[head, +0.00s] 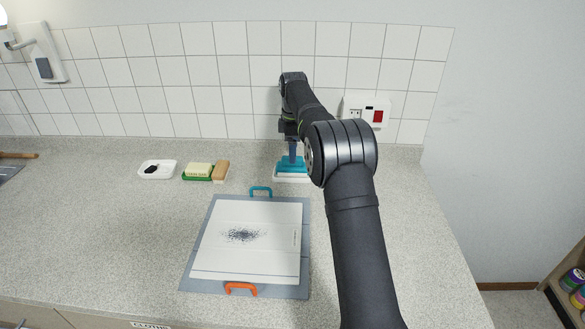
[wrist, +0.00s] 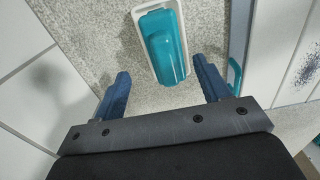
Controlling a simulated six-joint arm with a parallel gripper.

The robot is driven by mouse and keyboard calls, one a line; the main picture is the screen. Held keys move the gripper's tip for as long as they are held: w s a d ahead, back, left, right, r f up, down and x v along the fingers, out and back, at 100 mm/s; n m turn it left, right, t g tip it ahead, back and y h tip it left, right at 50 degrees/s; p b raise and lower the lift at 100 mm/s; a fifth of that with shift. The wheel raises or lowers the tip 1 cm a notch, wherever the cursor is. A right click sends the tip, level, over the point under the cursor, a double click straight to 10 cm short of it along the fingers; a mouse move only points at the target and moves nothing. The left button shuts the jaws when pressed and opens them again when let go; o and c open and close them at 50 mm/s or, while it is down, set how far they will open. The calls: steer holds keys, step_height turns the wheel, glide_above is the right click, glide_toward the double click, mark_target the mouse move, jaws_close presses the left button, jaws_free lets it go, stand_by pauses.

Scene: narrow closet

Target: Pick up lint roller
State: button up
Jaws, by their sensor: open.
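A teal rounded piece (head: 290,164) lies in a shallow white tray (head: 292,179) on the counter near the tiled wall. It may be the lint roller; I see no handle or label that settles it. In the wrist view, the teal piece (wrist: 166,52) sits in the white tray (wrist: 138,14), ahead of the fingers and roughly between their lines. My gripper (head: 292,153) hangs above the tray in the head view and partly hides it. In the wrist view, my gripper (wrist: 160,76) is open, its blue fingers apart with nothing held.
A grey board with a white sheet (head: 217,254), dark specks (head: 242,235), a teal handle (head: 261,190) and an orange handle (head: 240,288) lies in front. A white dish (head: 146,172), a yellow-green block (head: 198,171) and a brown brush (head: 222,170) stand left. The counter's left front is clear.

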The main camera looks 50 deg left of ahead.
steer(key=shift+s+d+f, duration=0.1)
steer(key=shift+s+f, duration=0.1)
steer(key=shift+f, duration=1.3)
steer(key=shift+s+d+f, duration=0.1)
steer(key=shift+s+f, duration=0.05)
steer(key=shift+f, duration=1.35)
steer(key=c, duration=1.1)
steer(key=shift+r, duration=0.1)
steer(key=shift+r, duration=0.6)
step_height(320, 180, up, 2)
steer(key=shift+r, duration=0.25)
steer(key=w+d+r, duration=0.5)
steer(key=d+r, duration=0.2)
steer(key=d, duration=0.3)
steer(key=shift+d, duration=0.25)
steer(key=shift+w+r, duration=0.1)
